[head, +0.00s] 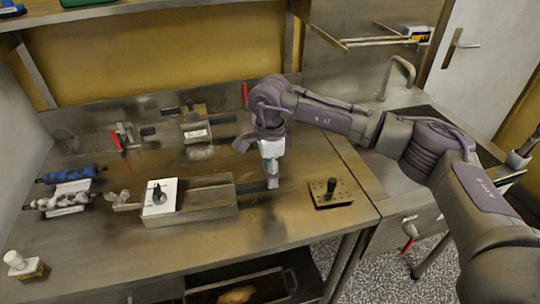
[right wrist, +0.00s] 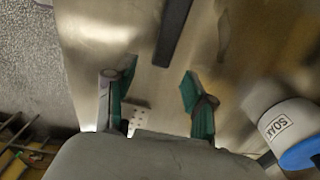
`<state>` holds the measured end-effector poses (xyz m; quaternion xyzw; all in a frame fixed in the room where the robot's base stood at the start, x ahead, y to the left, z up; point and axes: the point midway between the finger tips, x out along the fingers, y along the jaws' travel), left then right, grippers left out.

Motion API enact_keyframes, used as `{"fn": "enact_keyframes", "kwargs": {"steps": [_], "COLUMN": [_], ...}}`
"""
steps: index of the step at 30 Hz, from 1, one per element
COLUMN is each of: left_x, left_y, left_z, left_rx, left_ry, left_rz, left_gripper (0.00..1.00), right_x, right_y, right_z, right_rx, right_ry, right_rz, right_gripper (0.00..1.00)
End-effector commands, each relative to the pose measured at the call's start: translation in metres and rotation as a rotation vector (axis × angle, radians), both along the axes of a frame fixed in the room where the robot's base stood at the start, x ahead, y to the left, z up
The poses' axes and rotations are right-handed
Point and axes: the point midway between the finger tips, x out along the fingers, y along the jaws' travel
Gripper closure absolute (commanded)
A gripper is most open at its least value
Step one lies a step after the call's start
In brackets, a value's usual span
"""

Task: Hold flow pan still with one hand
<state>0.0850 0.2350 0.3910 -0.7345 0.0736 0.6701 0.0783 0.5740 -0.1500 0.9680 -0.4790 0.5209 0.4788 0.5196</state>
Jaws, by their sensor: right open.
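A long metal box-like pan (head: 208,212), which I take for the flow pan, sits on the steel bench. A white panel with a dark knob (head: 158,197) is at its left end. A dark bar (head: 250,187) sticks out from its right end. My right gripper (head: 272,182) points down at the tip of this bar. In the right wrist view its green-padded fingers (right wrist: 153,92) are apart with nothing between them. A dark bar (right wrist: 173,30) lies beyond them; contact does not show. My left gripper is not in view.
A small dark plate with a black knob (head: 331,190) lies right of the gripper. Blue (head: 70,173) and mottled (head: 60,201) rollers lie at the left. A white cylinder marked SOAK (right wrist: 285,128) is close by in the right wrist view.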

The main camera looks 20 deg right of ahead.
Motion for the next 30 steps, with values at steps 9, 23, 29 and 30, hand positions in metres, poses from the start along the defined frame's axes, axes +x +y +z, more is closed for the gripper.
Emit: {"fn": "enact_keyframes", "kwargs": {"steps": [9, 23, 29, 30], "left_x": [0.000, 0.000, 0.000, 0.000], "left_y": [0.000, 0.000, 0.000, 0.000], "left_z": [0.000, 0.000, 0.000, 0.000], "left_rx": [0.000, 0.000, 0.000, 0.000], "left_ry": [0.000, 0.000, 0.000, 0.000], "left_rz": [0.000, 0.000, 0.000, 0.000], "left_gripper": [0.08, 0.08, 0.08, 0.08], "right_x": [0.000, 0.000, 0.000, 0.000], "right_y": [0.000, 0.001, 0.001, 0.001], "right_z": [-0.043, -0.049, -0.048, -0.048], "right_rx": [0.000, 0.002, 0.002, 0.002], "right_ry": [0.001, -0.001, -0.001, -0.001], "right_rz": [0.001, 0.001, 0.001, 0.001], "right_gripper": [0.46, 0.57, 0.91, 0.97]}}
